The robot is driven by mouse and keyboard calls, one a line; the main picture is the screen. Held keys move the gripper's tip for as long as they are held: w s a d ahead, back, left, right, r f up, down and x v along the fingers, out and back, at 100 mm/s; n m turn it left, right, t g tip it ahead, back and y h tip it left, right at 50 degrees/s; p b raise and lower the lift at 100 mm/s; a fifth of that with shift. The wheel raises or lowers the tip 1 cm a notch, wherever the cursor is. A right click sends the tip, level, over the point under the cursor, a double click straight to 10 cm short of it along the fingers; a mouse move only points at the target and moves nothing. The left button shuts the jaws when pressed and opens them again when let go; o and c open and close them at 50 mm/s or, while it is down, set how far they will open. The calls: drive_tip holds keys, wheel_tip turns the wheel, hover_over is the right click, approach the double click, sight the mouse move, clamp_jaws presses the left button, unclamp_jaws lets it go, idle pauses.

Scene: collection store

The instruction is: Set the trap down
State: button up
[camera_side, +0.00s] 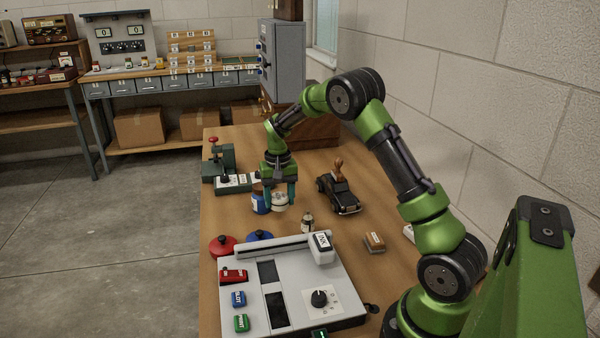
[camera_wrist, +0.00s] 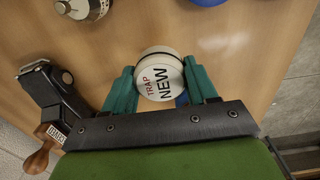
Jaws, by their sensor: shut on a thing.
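The trap (camera_wrist: 160,77) is a round white canister with "TRAP" in red and "NEW" in black on its top. In the wrist view it sits between the two green fingers of my gripper (camera_wrist: 162,86), which is shut on it. In the side view my gripper (camera_side: 279,193) points down over the wooden bench with the white trap (camera_side: 280,204) between its fingertips. Whether the trap's underside touches the bench is hard to tell. A bit of blue shows beside the trap in the wrist view, mostly hidden.
A blue labelled container (camera_side: 260,203) stands close left of the trap. A black device with a wooden-handled stamp (camera_side: 340,190) is to its right. A green press (camera_side: 218,160) stands behind left.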

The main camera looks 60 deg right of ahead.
sight(280, 223)
drive_tip(key=shift+f, duration=2.75)
drive_tip(key=shift+f, duration=0.2)
drive_tip(key=o, duration=1)
drive_tip(key=shift+o, duration=0.2)
drive_tip(key=shift+r, duration=0.15)
wheel_tip(280, 223, up, 12)
drive_tip(key=shift+f, duration=0.1)
drive_tip(key=s+a+r+n+t, duration=0.1)
drive_tip(key=s+a+r+t, duration=0.1)
drive_tip(key=s+a+r, duration=0.4)
drive_tip(key=s+a+r+n+t+y, duration=0.1)
drive_tip(key=s+a+r+n+t, duration=0.1)
drive_tip(key=s+a, duration=0.6)
drive_tip(key=s+a+r+n+t+y, duration=0.1)
drive_tip(key=s+a+r+n+t, duration=0.1)
drive_tip(key=s+a, duration=0.5)
wheel_tip(280, 223, up, 2)
drive_tip(key=shift+s+a+r+t, duration=0.1)
drive_tip(key=shift+s+a+t, duration=0.25)
drive_tip(key=shift+t, duration=0.25)
